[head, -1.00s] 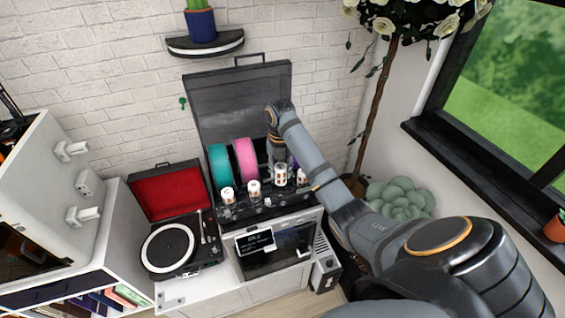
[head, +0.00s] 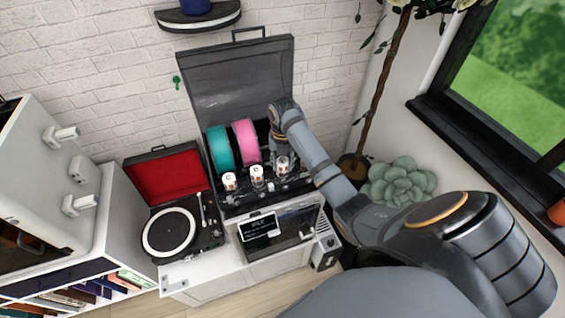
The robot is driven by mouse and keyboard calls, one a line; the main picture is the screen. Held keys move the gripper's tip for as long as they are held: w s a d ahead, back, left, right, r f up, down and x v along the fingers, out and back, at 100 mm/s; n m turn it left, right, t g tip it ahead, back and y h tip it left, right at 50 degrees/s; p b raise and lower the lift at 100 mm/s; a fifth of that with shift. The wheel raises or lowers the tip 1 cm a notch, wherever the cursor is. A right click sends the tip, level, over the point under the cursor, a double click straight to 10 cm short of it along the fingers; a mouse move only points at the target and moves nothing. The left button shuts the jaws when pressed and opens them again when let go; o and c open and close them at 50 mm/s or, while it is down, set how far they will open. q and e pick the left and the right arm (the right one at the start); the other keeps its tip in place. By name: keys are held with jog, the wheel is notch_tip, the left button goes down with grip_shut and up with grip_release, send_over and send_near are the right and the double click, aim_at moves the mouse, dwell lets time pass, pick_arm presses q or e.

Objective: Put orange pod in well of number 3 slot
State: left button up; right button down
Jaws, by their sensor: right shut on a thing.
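My right gripper (head: 280,148) points down over the right part of an open black case, behind the rightmost visible white-capped jar. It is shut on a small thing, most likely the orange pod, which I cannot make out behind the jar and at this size. The black case (head: 232,205) holds a row of small white-capped jars: a left one (head: 229,181), a middle one (head: 257,173) and a right one (head: 282,165). The slot numbers and the wells are too small to read. My left gripper is not in view.
A teal spool (head: 218,148) and a pink spool (head: 245,142) stand in the case, before its raised lid (head: 233,80). A record player (head: 168,232) is to the left. A succulent (head: 402,182) is to the right.

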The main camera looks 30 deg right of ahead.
jog(key=shift+f, duration=0.1)
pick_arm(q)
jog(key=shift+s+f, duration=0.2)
pick_arm(e)
jog(key=shift+f, duration=0.45)
jog(key=c, duration=0.8)
grip_release()
